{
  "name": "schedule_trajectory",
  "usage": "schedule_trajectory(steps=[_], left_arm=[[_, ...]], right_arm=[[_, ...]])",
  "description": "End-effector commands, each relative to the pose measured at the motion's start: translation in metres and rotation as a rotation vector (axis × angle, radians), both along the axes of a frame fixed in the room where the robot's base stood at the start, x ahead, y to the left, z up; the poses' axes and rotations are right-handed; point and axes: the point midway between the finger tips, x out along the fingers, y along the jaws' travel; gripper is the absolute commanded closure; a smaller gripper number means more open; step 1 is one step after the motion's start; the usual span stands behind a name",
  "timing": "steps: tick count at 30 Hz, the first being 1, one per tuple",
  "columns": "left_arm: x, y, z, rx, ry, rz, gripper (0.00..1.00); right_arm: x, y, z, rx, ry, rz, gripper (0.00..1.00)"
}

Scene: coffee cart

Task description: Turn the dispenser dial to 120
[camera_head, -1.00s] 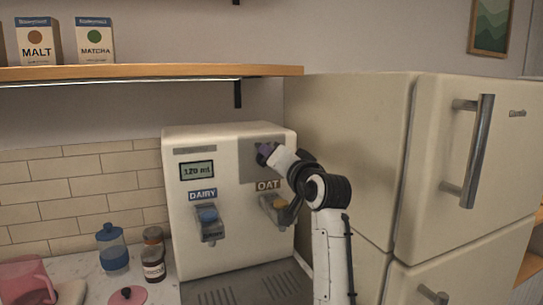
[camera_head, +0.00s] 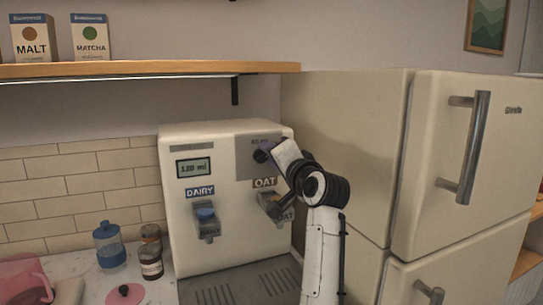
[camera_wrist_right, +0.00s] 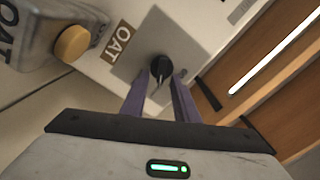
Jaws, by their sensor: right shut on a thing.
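The white dispenser (camera_head: 225,145) stands on the counter. Its display (camera_head: 194,167) seems to read 120 ml, though the digits are small and blurred. The black dial (camera_head: 261,156) is on a grey panel at its upper right, above the OAT label. My right gripper (camera_head: 266,150) is at the dial. In the right wrist view, the purple fingers of my right gripper (camera_wrist_right: 162,79) are shut on the black dial (camera_wrist_right: 160,67), one on each side. My left gripper is not in view.
The DAIRY lever (camera_head: 207,220) and the OAT lever (camera_head: 272,205) are below the dial, the latter close to my right arm. A cream fridge (camera_head: 345,140) stands close on the right. A shelf (camera_head: 130,69) runs above. Jars (camera_head: 109,246) stand on the left counter.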

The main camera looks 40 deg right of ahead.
Motion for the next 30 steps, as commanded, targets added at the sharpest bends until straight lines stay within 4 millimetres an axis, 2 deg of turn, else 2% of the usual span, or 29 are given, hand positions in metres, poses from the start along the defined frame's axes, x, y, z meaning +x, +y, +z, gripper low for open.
schedule_trajectory(steps=[3,4,7,15,19,23,30], left_arm=[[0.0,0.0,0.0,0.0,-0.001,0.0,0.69],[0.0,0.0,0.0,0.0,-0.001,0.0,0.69],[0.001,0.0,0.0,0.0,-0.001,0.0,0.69],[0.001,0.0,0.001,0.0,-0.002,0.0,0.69],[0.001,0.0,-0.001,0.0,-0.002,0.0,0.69],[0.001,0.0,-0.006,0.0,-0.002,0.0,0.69],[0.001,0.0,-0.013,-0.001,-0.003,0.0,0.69]], right_arm=[[0.0,0.001,-0.001,0.0,0.002,0.001,0.95],[0.0,0.001,-0.001,-0.001,0.002,0.001,0.71],[0.0,0.001,-0.001,-0.001,0.002,0.001,0.55],[0.0,0.0,0.0,-0.001,0.001,0.001,0.55],[-0.007,0.002,0.0,-0.001,-0.001,0.0,0.55],[-0.026,0.007,-0.002,-0.001,-0.001,0.0,0.55],[-0.071,0.017,-0.001,-0.001,-0.001,0.0,0.55]])
